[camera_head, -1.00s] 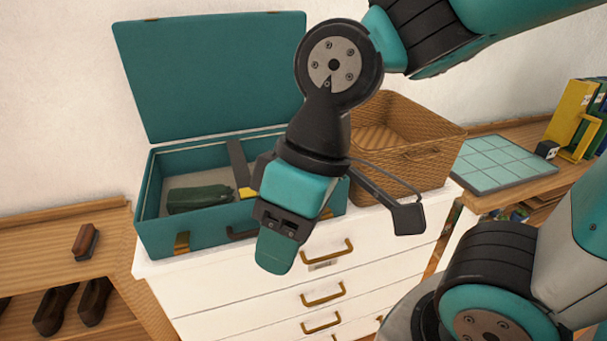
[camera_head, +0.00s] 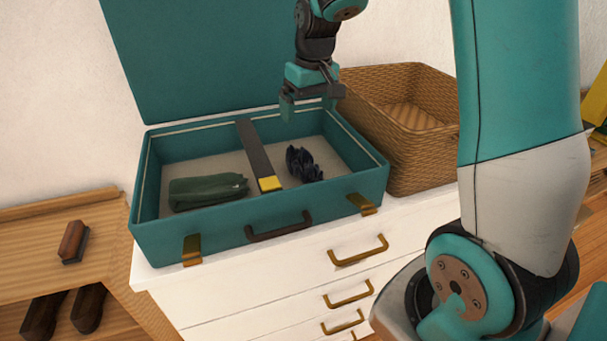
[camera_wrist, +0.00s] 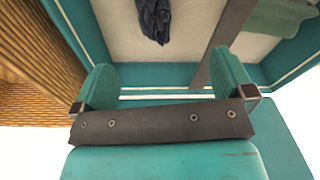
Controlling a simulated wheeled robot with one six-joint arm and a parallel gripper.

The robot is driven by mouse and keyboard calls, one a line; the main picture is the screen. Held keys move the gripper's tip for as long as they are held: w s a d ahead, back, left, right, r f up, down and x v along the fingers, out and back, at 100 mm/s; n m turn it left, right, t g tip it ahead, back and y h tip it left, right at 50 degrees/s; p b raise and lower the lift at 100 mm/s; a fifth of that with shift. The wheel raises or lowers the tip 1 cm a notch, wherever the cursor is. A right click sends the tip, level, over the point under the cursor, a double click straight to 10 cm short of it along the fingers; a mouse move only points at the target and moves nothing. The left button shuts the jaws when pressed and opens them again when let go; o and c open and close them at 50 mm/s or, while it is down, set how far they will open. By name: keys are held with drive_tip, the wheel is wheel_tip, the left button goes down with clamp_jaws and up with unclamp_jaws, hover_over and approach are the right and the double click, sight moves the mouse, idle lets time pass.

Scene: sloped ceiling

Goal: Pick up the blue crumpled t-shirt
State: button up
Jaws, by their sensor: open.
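The blue crumpled t-shirt (camera_head: 302,164) is a small dark blue bundle. It lies on the floor of the open teal suitcase (camera_head: 222,220), right of the dark divider strap with a yellow end. In the wrist view the t-shirt (camera_wrist: 154,18) shows at the top, beyond my fingertips, partly cut off by the frame edge. My gripper (camera_head: 312,106) is open and empty, above the back right part of the suitcase. Its two teal fingers (camera_wrist: 163,80) stand wide apart in the wrist view. They do not touch the t-shirt.
A folded green garment (camera_head: 208,191) lies left of the strap (camera_head: 257,153). The raised lid (camera_head: 200,55) stands behind. A wicker basket (camera_head: 405,150) stands close to the right of the suitcase. Both are on a white chest of drawers (camera_head: 300,270). A brush (camera_head: 73,241) lies on the left shelf.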

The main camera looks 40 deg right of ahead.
sight(308, 156)
drive_tip(key=f, duration=0.4)
drive_tip(key=w+d+f+p, duration=0.1)
drive_tip(key=f, duration=0.3)
drive_tip(key=w+f+p, duration=0.1)
drive_tip(key=f, duration=0.3)
drive_tip(key=shift+d, duration=0.4)
drive_tip(key=shift+w+a+f+p, duration=0.1)
drive_tip(key=shift+w+f+p, duration=0.2)
drive_tip(key=shift+f, duration=0.65)
drive_tip(key=shift+w+f+p, duration=0.1)
drive_tip(key=shift+f+p, duration=0.25)
drive_tip(key=shift+f, duration=0.65)
drive_tip(key=shift+w+a+f+p, duration=0.15)
drive_tip(key=shift+f+p, duration=0.2)
drive_tip(key=shift+f, duration=0.6)
drive_tip(key=shift+d, duration=0.1)
drive_tip(key=c, duration=1)
drive_tip(key=shift+r, duration=0.15)
